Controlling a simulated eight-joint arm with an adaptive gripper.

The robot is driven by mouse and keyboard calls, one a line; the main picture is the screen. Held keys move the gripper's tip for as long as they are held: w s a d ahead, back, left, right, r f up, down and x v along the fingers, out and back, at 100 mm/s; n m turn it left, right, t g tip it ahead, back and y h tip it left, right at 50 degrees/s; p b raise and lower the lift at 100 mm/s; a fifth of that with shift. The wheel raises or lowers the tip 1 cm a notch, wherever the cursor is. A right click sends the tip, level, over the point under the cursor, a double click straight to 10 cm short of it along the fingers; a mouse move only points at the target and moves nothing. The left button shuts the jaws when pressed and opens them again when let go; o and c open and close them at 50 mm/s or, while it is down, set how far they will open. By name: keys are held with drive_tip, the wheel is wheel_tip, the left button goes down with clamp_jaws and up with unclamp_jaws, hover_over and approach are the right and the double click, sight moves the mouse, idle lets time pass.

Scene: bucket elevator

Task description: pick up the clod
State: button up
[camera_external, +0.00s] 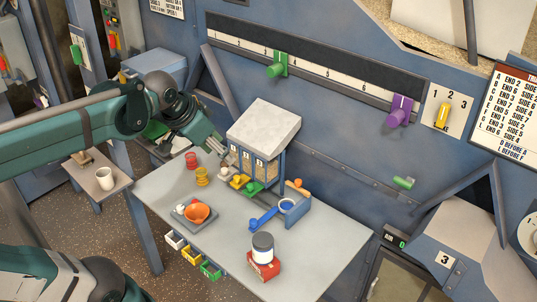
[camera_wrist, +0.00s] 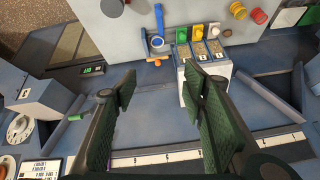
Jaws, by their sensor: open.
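I cannot pick out the clod for certain in either view. My gripper (camera_external: 220,150) is open and empty. In the external view it is just left of the white-topped dispenser (camera_external: 264,122), above the grey table (camera_external: 225,250). In the wrist view the two dark fingers of my gripper (camera_wrist: 160,82) stand wide apart, with blue panel and the table edge beyond them. The dispenser's compartments (camera_wrist: 216,49) show grainy matter inside, to the right of the gap. A small orange-brown piece (camera_external: 298,183) sits near the blue ring holder (camera_external: 288,205); whether it is a clod is unclear.
A jar on a red base (camera_external: 263,262) is near the front. Table is clear between bowl and jar. The blue wall (camera_external: 340,140) closes the back.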

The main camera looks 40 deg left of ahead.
drive_tip(key=w+a+r+m+g, duration=0.2)
drive_tip(key=w+a+r+m, duration=0.3)
drive_tip(key=w+a, duration=0.45)
drive_tip(key=m+g+b, duration=0.1)
drive_tip(key=m+g, duration=0.3)
drive_tip(key=m, duration=0.7)
hover_over(225, 164)
drive_tip(key=f, duration=4.2)
drive_tip(key=shift+w+a+f, duration=0.2)
drive_tip(key=shift+w+a, duration=0.2)
drive_tip(key=shift+f, duration=0.6)
drive_tip(key=shift+f, duration=0.15)
drive_tip(key=shift+f, duration=1.15)
drive_tip(key=shift+f, duration=0.15)
